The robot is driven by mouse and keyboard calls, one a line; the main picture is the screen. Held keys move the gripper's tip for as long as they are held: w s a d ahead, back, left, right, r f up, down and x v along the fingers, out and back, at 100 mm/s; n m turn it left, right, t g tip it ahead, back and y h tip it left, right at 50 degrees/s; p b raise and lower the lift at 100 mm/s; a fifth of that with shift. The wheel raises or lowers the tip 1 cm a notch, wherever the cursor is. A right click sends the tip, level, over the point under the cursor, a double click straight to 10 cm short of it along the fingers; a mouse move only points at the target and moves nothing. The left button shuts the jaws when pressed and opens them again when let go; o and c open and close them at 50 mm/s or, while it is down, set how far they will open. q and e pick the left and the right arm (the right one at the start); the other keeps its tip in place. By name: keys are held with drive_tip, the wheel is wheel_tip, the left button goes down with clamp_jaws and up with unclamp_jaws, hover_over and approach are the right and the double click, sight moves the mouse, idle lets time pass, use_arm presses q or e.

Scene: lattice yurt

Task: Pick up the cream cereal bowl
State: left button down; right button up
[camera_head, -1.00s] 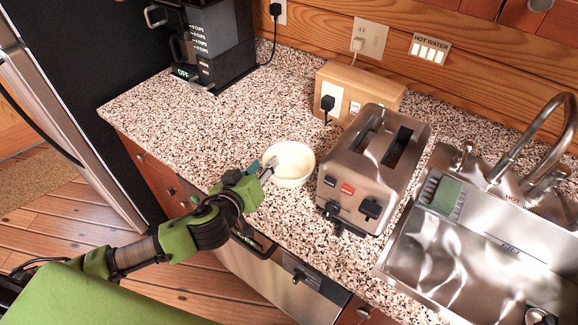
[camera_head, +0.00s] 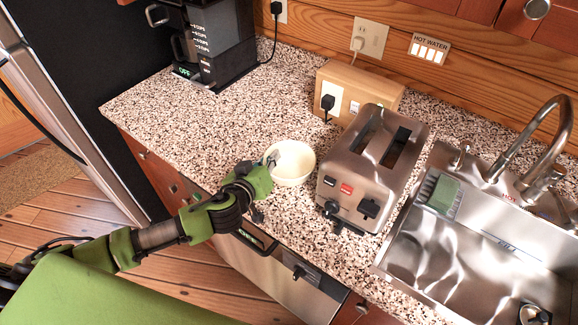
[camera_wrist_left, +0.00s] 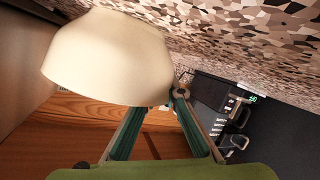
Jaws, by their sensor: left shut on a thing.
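The cream cereal bowl (camera_head: 294,164) is at the front part of the speckled counter, left of the toaster. It looks upright in the head view, and I cannot tell whether its base touches the counter. My left gripper (camera_head: 270,162) is at the bowl's left rim and shut on it. In the left wrist view the bowl (camera_wrist_left: 105,58) fills the upper left, and the fingertips (camera_wrist_left: 168,98) meet at its edge. The far inside of the grip is hidden by the bowl. My right gripper is not in view.
A steel toaster (camera_head: 372,168) stands close to the bowl's right. A wooden outlet box (camera_head: 372,84) is behind, and a coffee maker (camera_head: 215,45) is at the back left. A sink (camera_head: 450,250) lies at right. The counter (camera_head: 190,125) left of the bowl is clear.

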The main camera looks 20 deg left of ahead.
use_arm(q)
drive_tip(key=shift+r, duration=0.4)
wheel_tip(320, 180, up, 2)
drive_tip(key=shift+r, duration=0.25)
drive_tip(key=s+a+r, duration=0.5)
drive_tip(key=s+r, duration=0.4)
drive_tip(key=s, duration=0.4)
drive_tip(key=shift+r+p, duration=0.35)
drive_tip(key=shift+r, duration=0.05)
drive_tip(key=shift+a, duration=0.1)
